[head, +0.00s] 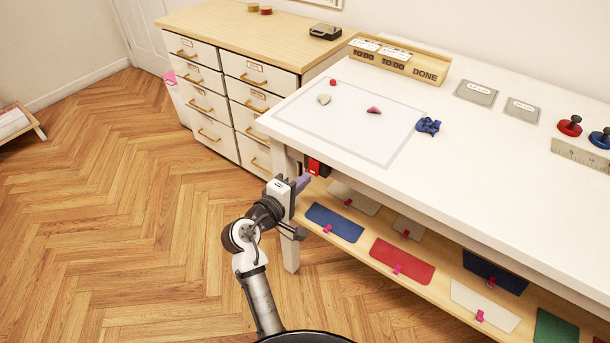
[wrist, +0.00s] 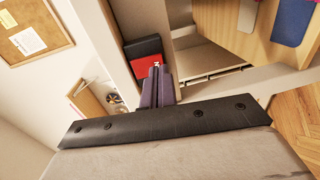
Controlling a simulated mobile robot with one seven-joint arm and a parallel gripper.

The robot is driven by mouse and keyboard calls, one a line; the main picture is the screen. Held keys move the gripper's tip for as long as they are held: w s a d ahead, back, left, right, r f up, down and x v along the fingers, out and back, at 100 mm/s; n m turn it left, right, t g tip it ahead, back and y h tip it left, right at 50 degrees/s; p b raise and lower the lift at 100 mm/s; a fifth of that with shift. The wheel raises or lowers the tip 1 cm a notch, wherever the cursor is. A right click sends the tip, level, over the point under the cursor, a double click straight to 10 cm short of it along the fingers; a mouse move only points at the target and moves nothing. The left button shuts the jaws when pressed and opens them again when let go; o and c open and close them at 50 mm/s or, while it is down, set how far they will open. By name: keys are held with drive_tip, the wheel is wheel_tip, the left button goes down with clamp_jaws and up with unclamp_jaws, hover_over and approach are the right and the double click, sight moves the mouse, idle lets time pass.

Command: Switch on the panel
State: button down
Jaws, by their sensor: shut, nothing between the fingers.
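A small red and black panel (head: 314,166) is fixed under the white table's edge, near its front left leg. In the wrist view the panel (wrist: 142,48) lies just beyond my fingertips, with a black part, a red part and a small white mark. My gripper (head: 303,182) is beside the panel, below the table's edge. Its purple fingers (wrist: 157,84) are together and empty, and their tips overlap the red part in the wrist view. I cannot tell whether they touch it. The fingers hide part of the panel.
The white table (head: 480,175) overhangs a wooden shelf (head: 355,247) holding several coloured fabric pieces. A table leg (head: 291,255) stands close to my gripper. A drawer cabinet (head: 235,75) is behind to the left. The wooden floor (head: 120,200) at left is clear.

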drive_tip(key=shift+w+d, duration=0.4)
drive_tip(key=shift+w, duration=0.15)
drive_tip(key=shift+f, duration=0.1)
drive_tip(key=shift+w+d+b, duration=0.1)
drive_tip(key=shift+w+b, duration=0.05)
drive_tip(key=shift+b, duration=0.3)
drive_tip(key=shift+f, duration=0.1)
